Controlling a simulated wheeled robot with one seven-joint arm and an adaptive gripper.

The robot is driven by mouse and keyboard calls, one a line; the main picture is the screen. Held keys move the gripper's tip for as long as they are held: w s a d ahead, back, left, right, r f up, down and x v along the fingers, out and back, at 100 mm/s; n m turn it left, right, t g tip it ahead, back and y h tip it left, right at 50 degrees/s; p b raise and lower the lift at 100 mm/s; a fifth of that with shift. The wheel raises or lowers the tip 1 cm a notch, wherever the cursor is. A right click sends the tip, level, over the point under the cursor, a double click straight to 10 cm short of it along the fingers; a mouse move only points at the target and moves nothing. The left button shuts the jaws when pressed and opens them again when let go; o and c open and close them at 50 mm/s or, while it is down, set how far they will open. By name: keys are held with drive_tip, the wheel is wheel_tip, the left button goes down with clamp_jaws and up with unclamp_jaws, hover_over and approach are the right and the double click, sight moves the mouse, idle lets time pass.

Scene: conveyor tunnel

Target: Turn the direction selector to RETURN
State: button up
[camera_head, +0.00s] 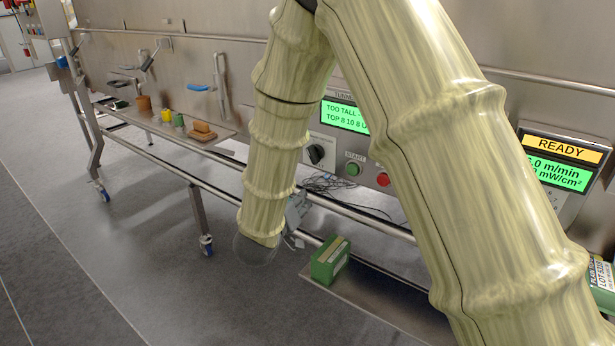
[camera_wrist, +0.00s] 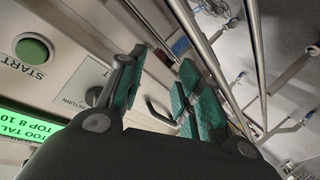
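The direction selector (camera_head: 316,154) is a black knob on a pale plate, just right of my forearm in the head view. Its labels are too small to read there, and I cannot tell its setting. In the wrist view, the word RETURN shows on the panel beside a dark round knob (camera_wrist: 92,96), partly hidden by a finger. My gripper (camera_wrist: 160,90) has two grey fingers with teal pads, spread apart with nothing between them. It is in front of the panel, and I cannot tell whether a finger touches the knob. In the head view my gripper is mostly hidden.
A green START button (camera_head: 352,169) and a red button (camera_head: 383,179) sit right of the selector, below a green display (camera_head: 343,115). Metal rails (camera_head: 345,205) and loose cables (camera_head: 330,184) run below. A green box (camera_head: 330,260) stands on a low shelf. Open floor lies left.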

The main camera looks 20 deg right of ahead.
wheel_tip(320, 180, up, 6)
drive_tip(key=a+m+h+b, duration=0.2)
drive_tip(key=h+b, duration=0.1)
drive_tip(key=b, duration=0.2)
drive_tip(key=m+g+h+b, duration=0.1)
drive_tip(key=h+b, duration=0.2)
drive_tip(key=b, duration=0.1)
approach(309, 154)
drive_tip(key=b+x, duration=0.1)
drive_tip(key=x, duration=0.8)
drive_tip(key=shift+w+d+b, duration=0.15)
drive_tip(key=shift+d+b, duration=0.1)
drive_tip(key=shift+b, duration=0.1)
drive_tip(key=shift+c, duration=0.4)
clamp_jaws()
